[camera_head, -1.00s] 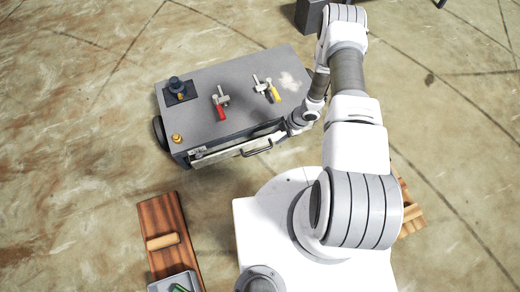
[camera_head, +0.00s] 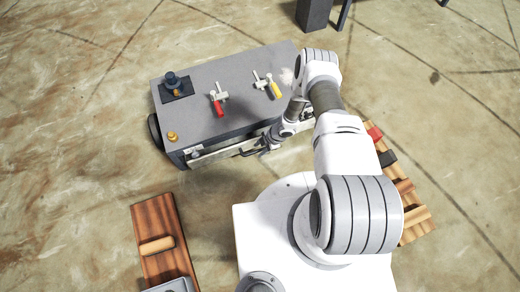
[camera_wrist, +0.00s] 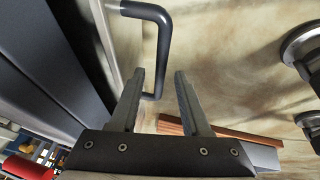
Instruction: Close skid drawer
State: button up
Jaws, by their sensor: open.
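The grey skid (camera_head: 220,115) stands ahead of me. Its drawer (camera_head: 215,154), with a pale front, is along the near long side and seems to stick out a little. The dark bent drawer handle shows in the wrist view (camera_wrist: 163,45), on the pale drawer front (camera_wrist: 107,35). My gripper (camera_wrist: 159,75) is open with nothing clamped. Its fingers point toward the handle, whose lower end appears between them; I cannot tell whether they touch. In the head view my arm and wrist hide the drawer's right end.
A wooden board (camera_head: 160,240) lies at lower left, and a wooden rack (camera_head: 408,205) at right. Floor left of the skid is clear.

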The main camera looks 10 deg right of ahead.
grip_shut()
dwell(1.5)
